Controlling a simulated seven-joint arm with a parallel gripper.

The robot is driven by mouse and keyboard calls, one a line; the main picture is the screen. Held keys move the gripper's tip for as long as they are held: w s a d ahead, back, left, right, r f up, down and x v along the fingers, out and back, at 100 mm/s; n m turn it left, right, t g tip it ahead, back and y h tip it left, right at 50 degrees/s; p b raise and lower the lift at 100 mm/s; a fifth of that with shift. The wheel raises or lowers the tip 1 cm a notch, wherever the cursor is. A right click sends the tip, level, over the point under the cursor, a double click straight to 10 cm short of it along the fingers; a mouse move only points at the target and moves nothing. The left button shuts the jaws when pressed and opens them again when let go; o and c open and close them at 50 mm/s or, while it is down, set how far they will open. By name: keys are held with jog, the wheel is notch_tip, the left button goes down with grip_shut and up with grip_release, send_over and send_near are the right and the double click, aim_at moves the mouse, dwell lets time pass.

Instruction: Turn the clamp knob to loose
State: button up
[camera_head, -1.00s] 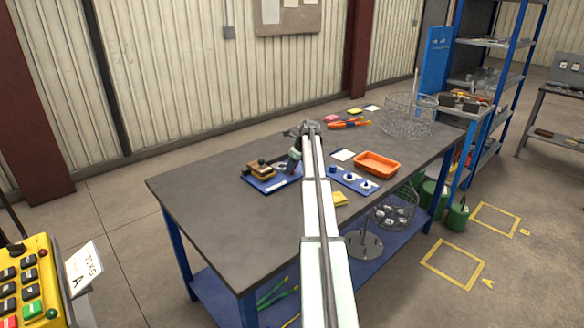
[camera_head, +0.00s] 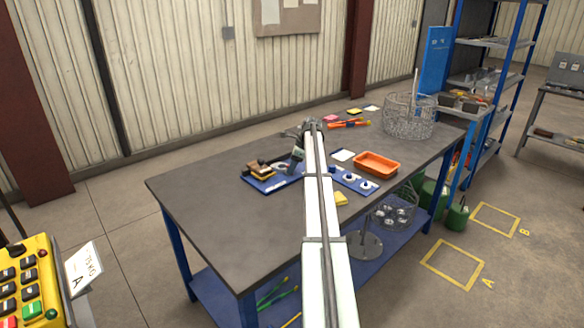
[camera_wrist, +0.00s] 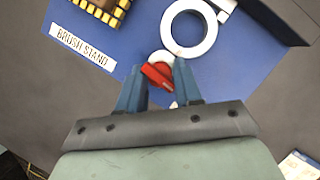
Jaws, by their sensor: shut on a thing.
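The clamp knob (camera_wrist: 157,76) is red and shows in the wrist view on a blue base plate labelled "BRUSH STAND". It sits beside a white ring (camera_wrist: 189,27). My gripper (camera_wrist: 160,84) has its two blue fingers on either side of the knob and is shut on it. The lower part of the knob is partly hidden by the fingers. In the head view, the blue stand base (camera_head: 258,186) lies on the workbench, and my gripper (camera_head: 297,158) is over its right end. The knob itself is hidden there by my arm.
A brown and yellow block (camera_head: 259,170) stands at the left of the base. A second blue plate with knobs (camera_head: 350,181) and an orange tray (camera_head: 377,163) lie to the right. A wire basket (camera_head: 408,116) stands at the far right. The bench's left front is clear.

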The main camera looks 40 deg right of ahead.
jog(key=shift+n, duration=0.3)
jog(key=o, duration=0.9)
jog(key=v, duration=1.4)
jog(key=shift+d+f, duration=0.1)
